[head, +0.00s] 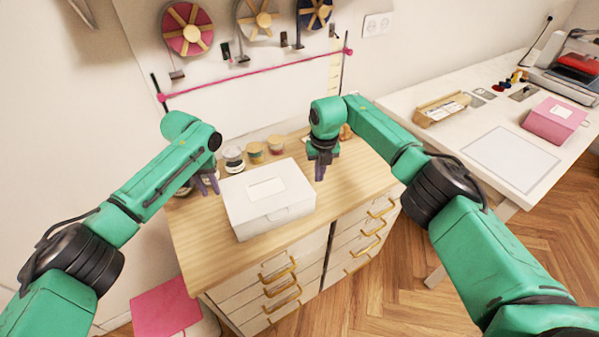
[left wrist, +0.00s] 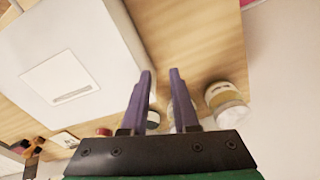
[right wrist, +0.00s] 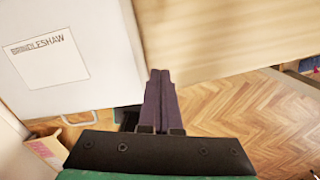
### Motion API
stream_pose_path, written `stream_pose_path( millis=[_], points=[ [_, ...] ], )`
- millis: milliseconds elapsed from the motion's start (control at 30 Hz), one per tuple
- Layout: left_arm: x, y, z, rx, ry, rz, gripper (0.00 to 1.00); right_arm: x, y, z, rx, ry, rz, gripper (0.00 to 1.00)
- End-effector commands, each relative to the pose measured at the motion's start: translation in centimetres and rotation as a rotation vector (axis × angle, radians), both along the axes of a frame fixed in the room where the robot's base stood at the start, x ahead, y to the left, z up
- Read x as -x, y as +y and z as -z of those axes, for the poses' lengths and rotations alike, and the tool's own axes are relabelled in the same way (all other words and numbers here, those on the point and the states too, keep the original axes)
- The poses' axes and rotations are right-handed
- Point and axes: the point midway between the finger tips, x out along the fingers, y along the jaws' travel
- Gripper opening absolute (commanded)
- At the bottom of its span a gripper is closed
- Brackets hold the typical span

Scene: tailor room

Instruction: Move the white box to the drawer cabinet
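The white box (head: 270,205) sits closed on the wooden top of the drawer cabinet (head: 200,250), near its front edge. A label is on its lid. It also shows in the left wrist view (left wrist: 95,40) and the right wrist view (right wrist: 95,30). My left gripper (head: 207,187) is just left of the box, apart from it, with its purple fingers open and empty. My right gripper (head: 320,172) is just right of the box, with its fingers together and nothing between them; in the right wrist view its fingertips (right wrist: 160,75) are beside the box's edge.
Several small jars (head: 255,152) stand behind the box on the cabinet. A pegboard with ribbon spools (head: 187,30) is on the wall behind. A white table (head: 450,120) with a pink box (head: 553,122) stands to the right. A pink box (head: 165,306) is on the floor at left.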

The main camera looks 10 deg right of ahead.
Motion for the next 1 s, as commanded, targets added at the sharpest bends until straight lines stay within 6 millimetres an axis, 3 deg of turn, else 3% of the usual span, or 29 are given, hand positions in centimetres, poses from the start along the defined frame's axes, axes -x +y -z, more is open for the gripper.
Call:
stream_pose_path(
  millis=[167, 233, 267, 633, 767, 1000],
  points=[
    [0.0, 0.3, 0.1, -0.004, 0.002, -0.001, 0.28, 0.0, -0.2, 0.0, 0.003, 0.001, 0.001, 0.0],
    [0.0, 0.3, 0.1, -0.005, 0.002, -0.002, 0.28, 0.0, -0.3, 0.1, 0.004, 0.002, 0.002, 0.23],
    [0.0, 0.4, 0.1, -0.006, 0.003, -0.003, 0.28, 0.0, -0.3, 0.1, 0.005, 0.002, 0.002, 0.28],
    [0.1, 0.5, -0.5, -0.007, 0.002, -0.006, 0.28, 0.0, -0.5, 0.1, 0.007, 0.003, 0.005, 0.28],
    [0.2, 0.5, -2.9, -0.006, 0.0, -0.004, 0.28, 0.0, -0.5, 0.1, 0.007, 0.003, 0.005, 0.28],
    [0.7, 0.4, -9.4, -0.006, -0.002, -0.003, 0.28, 0.0, -0.5, 0.1, 0.008, 0.003, 0.005, 0.28]
  ],
)
